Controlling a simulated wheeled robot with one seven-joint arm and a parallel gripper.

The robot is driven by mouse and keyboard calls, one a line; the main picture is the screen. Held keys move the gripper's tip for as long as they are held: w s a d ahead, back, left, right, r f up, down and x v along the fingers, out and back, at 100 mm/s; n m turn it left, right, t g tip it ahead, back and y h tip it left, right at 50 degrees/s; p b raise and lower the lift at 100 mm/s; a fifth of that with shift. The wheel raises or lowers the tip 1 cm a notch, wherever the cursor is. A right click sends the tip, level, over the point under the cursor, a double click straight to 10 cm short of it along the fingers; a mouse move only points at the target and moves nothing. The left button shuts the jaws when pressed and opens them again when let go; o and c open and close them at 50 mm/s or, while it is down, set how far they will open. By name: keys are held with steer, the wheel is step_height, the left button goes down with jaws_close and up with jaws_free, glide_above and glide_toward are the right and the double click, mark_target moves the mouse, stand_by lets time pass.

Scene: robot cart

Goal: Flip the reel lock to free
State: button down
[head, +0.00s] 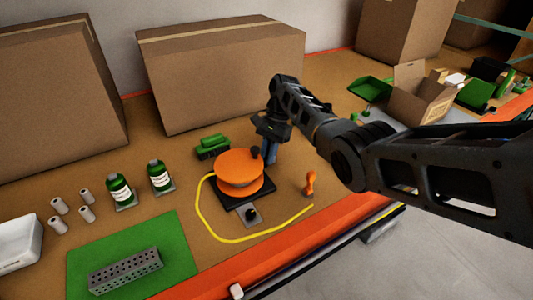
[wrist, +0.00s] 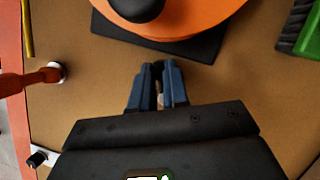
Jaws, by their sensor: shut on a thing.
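The orange reel (head: 238,168) sits on a black base plate (head: 262,190), with a dark knob (head: 255,152) on top. In the wrist view the reel (wrist: 205,14) and its base (wrist: 180,45) are at the top. A small grey plate with a dark knob (head: 250,214) is at the base's front; it may be the reel lock, but its setting is too small to read. My gripper (head: 270,155) points down behind and to the right of the reel. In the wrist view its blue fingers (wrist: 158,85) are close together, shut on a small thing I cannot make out.
A yellow hose (head: 225,238) curves around the reel. An orange handle (head: 310,183) stands to the right; it shows in the wrist view (wrist: 28,78). A green brush (head: 213,146) lies behind the reel. Bottles (head: 160,176) and a green mat (head: 130,240) are left.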

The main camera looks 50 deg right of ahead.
steer(key=n, duration=0.2)
steer(key=s+n+g, duration=0.1)
steer(key=n, duration=0.1)
steer(key=n+g+h+b, duration=0.1)
steer(key=n, duration=0.1)
steer(key=shift+s+d, duration=0.2)
steer(key=shift+d, duration=0.15)
steer(key=n, duration=0.2)
steer(key=n+g+h, duration=0.1)
steer(key=shift+s+d+n, duration=0.3)
steer(key=shift+d+n, duration=0.05)
steer(key=shift+n, duration=0.05)
steer(key=shift+s+d+n+h, duration=0.1)
steer(key=shift+d+n+h, duration=0.2)
steer(key=shift+n, duration=0.45)
steer(key=shift+s+d+n+h, duration=0.1)
steer(key=shift+n+h, duration=0.3)
steer(key=shift+n, duration=0.35)
steer(key=c, duration=1.1)
jaws_free()
steer(key=shift+b+v, duration=0.5)
steer(key=shift+v, duration=3.4)
steer(key=shift+w, duration=0.2)
